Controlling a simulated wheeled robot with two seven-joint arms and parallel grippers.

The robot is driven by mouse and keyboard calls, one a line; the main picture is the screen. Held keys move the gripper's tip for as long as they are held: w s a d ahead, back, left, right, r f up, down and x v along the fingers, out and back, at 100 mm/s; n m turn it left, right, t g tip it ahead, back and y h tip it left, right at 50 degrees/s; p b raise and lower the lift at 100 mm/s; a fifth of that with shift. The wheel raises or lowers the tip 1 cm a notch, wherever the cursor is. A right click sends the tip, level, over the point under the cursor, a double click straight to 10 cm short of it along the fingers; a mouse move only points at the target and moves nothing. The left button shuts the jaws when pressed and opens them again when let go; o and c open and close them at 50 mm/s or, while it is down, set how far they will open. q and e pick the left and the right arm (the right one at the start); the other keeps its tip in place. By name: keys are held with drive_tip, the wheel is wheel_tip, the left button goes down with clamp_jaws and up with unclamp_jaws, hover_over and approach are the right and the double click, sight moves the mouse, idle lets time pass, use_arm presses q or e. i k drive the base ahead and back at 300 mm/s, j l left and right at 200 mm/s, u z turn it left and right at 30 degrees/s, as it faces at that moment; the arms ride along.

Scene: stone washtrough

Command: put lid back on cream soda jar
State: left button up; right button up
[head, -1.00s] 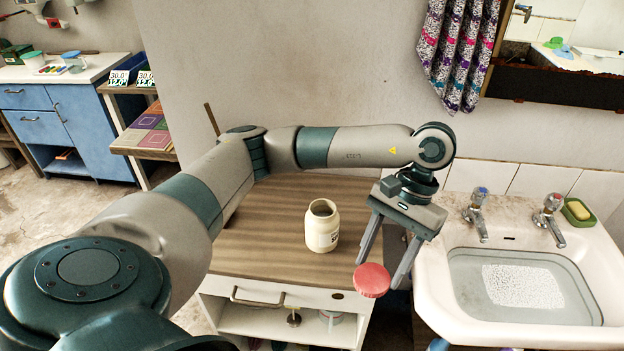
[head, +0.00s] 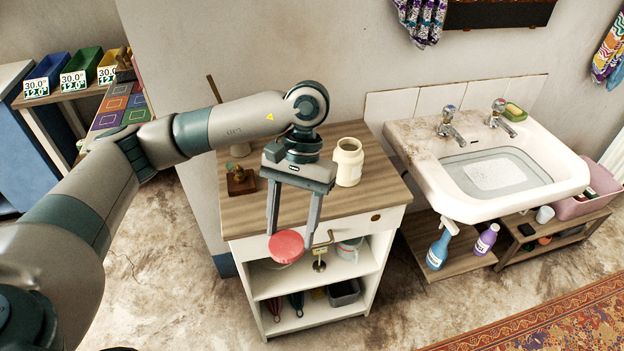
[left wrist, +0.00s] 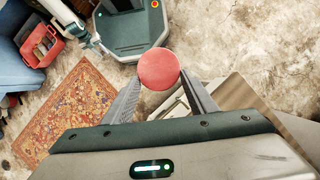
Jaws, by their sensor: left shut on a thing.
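The cream soda jar (head: 348,163) is a cream-coloured, open-topped jar standing upright on the wooden top of a white cabinet (head: 370,200). My left gripper (head: 291,243) is shut on the round red lid (head: 286,246), held at the fingertips in front of the cabinet's front edge, to the left of the jar and nearer to me. In the left wrist view the lid (left wrist: 158,69) sits between the two fingertips. The jar cannot be made out in the left wrist view. My right gripper is not in view.
A white sink (head: 490,170) with two taps stands right of the cabinet. A small brown object (head: 240,181) stands on the left of the cabinet top. Bottles (head: 439,248) stand on a low shelf under the sink. The cabinet top's front strip is clear.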

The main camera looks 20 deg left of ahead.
sight(348, 153)
drive_tip(key=k+j, duration=0.7)
drive_tip(key=j, duration=0.15)
